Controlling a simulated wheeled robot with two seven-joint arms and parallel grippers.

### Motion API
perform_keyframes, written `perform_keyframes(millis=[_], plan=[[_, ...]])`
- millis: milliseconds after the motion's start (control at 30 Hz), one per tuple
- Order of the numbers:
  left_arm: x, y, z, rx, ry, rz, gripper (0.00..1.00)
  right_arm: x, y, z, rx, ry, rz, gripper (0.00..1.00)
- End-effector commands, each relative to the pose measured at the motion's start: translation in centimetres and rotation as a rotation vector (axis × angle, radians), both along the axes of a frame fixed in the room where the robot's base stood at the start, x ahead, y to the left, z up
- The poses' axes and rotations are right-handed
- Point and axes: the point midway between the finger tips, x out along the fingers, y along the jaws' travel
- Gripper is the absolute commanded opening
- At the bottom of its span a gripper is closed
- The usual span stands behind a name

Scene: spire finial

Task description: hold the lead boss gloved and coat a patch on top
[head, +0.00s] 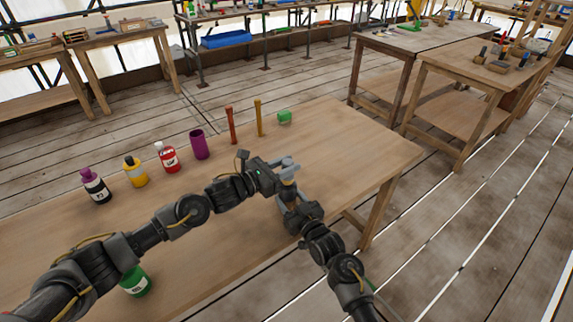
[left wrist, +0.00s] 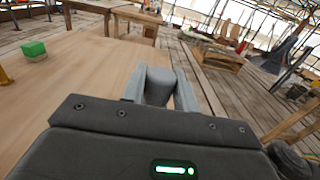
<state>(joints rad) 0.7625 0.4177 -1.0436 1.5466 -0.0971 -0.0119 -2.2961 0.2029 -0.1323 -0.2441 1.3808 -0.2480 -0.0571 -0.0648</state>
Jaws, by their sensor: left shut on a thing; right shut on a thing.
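The lead boss (left wrist: 160,86) is a dull grey, rounded cylinder between my left gripper's two fingers in the left wrist view. In the head view, my left gripper (head: 284,165) is shut on this small grey piece above the table's right part. My right gripper (head: 290,193) is just below it, close against the same spot, and also shut. A small tan part (head: 288,181) shows between the two grippers; I cannot tell whether it belongs to the boss. The fingers hide most of the held piece. I cannot make out a glove or a coated patch.
On the wooden table (head: 345,150) stand a purple-capped black bottle (head: 95,186), a yellow bottle (head: 134,172), a red bottle (head: 167,158), a purple cup (head: 200,146), a red stick (head: 230,126), a yellow stick (head: 259,118), a green block (head: 285,117) and a green can (head: 135,281). The table's right end is clear.

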Motion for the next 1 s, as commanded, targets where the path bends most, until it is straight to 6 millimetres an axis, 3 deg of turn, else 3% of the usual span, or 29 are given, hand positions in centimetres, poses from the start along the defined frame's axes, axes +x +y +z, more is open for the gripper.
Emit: perform_keyframes(millis=[1000], plan=[[0.1,0.0,-1.1,0.000,0.000,0.000,0.07,0.0,0.0,0.0,0.000,0.000,0.000,0.26]])
